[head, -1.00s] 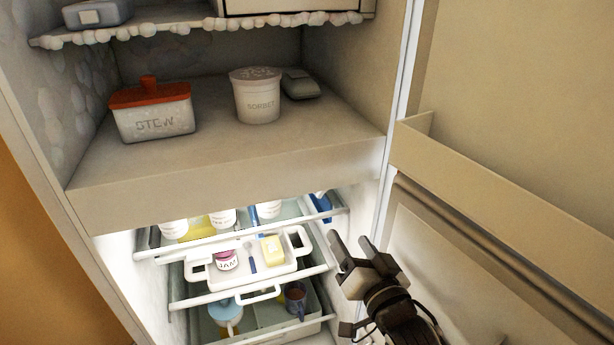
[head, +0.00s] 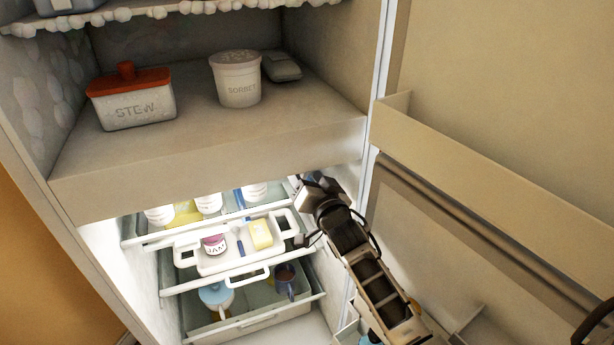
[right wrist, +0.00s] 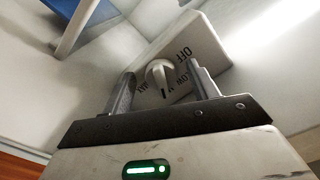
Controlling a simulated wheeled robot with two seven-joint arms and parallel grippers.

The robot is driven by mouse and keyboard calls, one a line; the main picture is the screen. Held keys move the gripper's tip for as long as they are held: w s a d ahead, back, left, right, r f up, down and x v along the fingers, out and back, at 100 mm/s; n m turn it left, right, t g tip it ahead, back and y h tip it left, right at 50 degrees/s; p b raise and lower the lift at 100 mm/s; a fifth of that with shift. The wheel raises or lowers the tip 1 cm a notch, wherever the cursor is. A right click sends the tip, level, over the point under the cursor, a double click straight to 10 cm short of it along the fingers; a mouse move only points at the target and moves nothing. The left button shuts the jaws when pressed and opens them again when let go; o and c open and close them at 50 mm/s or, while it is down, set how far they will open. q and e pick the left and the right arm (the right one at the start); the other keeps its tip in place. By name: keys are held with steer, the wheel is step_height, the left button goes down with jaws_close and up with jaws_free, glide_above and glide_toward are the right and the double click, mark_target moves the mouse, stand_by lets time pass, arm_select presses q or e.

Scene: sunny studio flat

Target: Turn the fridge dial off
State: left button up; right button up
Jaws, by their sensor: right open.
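The fridge dial (right wrist: 160,73) is a pale round knob on a light plate (right wrist: 203,50) in the right wrist view. The plate bears dark lettering, with "OFF" legible at its upper right. My right gripper (right wrist: 163,88) is open, with one finger on each side of the dial in that view; I cannot tell whether either finger touches it. In the head view my right gripper (head: 312,188) reaches into the lit lower fridge compartment at its right side, and the dial is hidden there. My left gripper is not in view.
The open door (head: 480,130) stands at the right. Above is a frosty compartment with a stew box (head: 135,108) and a sorbet tub (head: 238,85). Below, a white tray (head: 218,266) carries a jam jar (head: 214,244) and a yellow block (head: 261,234). A lower bin (head: 240,322) holds a mug (head: 285,280).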

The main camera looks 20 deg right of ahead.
steer(key=c, duration=1)
steer(key=shift+n, duration=0.3)
steer(key=n, duration=0.2)
steer(key=shift+n+p, duration=0.3)
steer(key=shift+p, duration=0.1)
steer(key=shift+d+n, duration=0.15)
steer(key=shift+n, duration=1.65)
steer(key=o, duration=1)
